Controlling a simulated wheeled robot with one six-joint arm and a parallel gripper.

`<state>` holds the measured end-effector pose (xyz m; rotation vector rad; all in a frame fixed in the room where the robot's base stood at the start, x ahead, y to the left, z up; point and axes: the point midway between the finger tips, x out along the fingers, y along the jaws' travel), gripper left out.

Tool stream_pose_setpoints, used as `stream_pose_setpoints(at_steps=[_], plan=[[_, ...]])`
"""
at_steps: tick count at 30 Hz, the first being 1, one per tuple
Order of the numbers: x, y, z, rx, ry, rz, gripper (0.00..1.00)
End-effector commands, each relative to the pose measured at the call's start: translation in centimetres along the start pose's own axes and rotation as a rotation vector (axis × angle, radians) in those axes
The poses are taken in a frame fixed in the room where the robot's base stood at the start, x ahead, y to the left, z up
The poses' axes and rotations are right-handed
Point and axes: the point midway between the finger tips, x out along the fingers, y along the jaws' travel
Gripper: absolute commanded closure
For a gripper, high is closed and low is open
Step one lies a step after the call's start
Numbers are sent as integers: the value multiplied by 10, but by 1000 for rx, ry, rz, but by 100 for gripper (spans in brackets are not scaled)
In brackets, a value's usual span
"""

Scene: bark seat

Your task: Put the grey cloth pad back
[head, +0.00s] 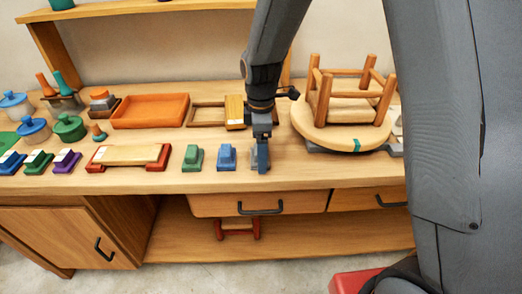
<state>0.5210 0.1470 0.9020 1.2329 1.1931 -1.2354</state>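A small grey block-shaped thing (255,155), which may be the grey cloth pad, lies on the workbench at the right end of a row with a green block (193,158) and a blue block (227,157). My gripper (262,164) points down at this grey thing and partly hides it. I cannot tell whether the fingers touch it or hold it, or how far apart they are. An upturned stool with a round seat (312,129) stands to the right of my gripper. Something flat and grey (320,149) shows under its seat edge.
An orange tray (150,111), a wooden frame (207,115) and a board on red supports (130,155) lie left of my gripper. Lidded pots, including a green one (69,127), stand farther left. Drawers with black handles (261,208) are below the bench's front edge.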

Motion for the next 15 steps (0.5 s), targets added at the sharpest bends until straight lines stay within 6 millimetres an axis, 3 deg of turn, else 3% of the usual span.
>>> stream_pose_setpoints(at_steps=[5, 15], plan=[[-22, 2, 0, 0, 2, 5, 15], [-90, 2, 0, 0, 2, 5, 15]])
